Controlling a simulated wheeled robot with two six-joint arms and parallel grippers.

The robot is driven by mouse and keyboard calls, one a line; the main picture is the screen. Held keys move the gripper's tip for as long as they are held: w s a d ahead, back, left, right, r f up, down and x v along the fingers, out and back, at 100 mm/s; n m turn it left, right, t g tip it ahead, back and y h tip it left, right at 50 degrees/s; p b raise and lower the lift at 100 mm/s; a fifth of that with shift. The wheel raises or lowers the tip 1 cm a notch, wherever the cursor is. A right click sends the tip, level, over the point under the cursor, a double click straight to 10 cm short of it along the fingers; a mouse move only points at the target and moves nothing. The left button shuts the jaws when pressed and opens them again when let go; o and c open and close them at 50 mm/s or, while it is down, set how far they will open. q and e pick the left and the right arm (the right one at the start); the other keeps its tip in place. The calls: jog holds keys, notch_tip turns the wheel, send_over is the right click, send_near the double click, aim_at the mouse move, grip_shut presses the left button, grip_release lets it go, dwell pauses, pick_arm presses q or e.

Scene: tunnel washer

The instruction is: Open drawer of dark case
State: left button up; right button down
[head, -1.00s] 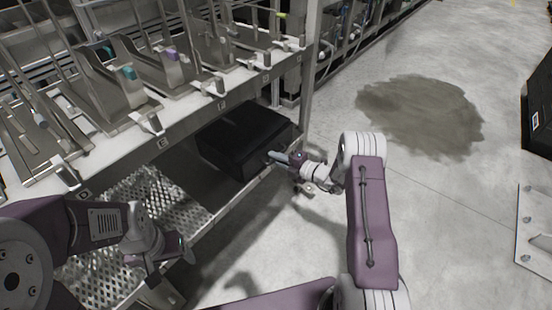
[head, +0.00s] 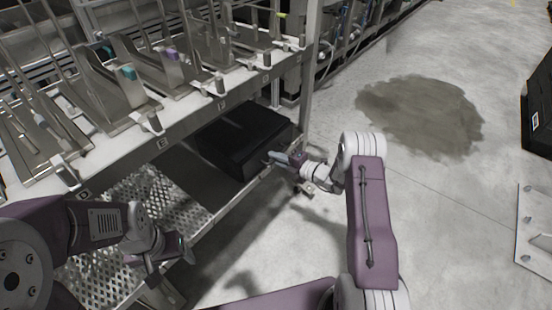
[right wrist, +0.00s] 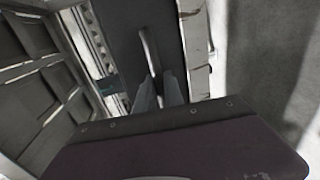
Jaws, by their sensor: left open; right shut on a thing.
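The dark case (head: 243,139) sits on the lower shelf of the rack, under the white upper shelf, at the middle of the head view. My right gripper (head: 272,158) is at the case's front face, near its right end. In the right wrist view, the fingers of my right gripper (right wrist: 159,92) are shut on a thin upright handle (right wrist: 149,52) on the dark front face. My left gripper (head: 178,262) is open and empty, low at the left in front of the perforated shelf. Any drawer gap is too dark to make out.
The upper shelf (head: 190,118) with metal holders overhangs the case. A post (head: 309,85) stands just right of it. The perforated shelf (head: 125,215) is bare at the left. The floor (head: 450,210) at the right is open, with a dark stain (head: 420,115).

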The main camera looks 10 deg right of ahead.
jog(key=f+p+v, duration=0.1)
jog(key=p+v, duration=0.1)
jog(key=v, duration=0.5)
jog(key=f+p+v, duration=0.2)
jog(key=p+v, duration=0.1)
jog(key=v, duration=0.4)
jog(key=shift+s+d, duration=0.25)
jog(key=shift+s, duration=0.1)
jog(key=c, duration=1.7)
grip_release()
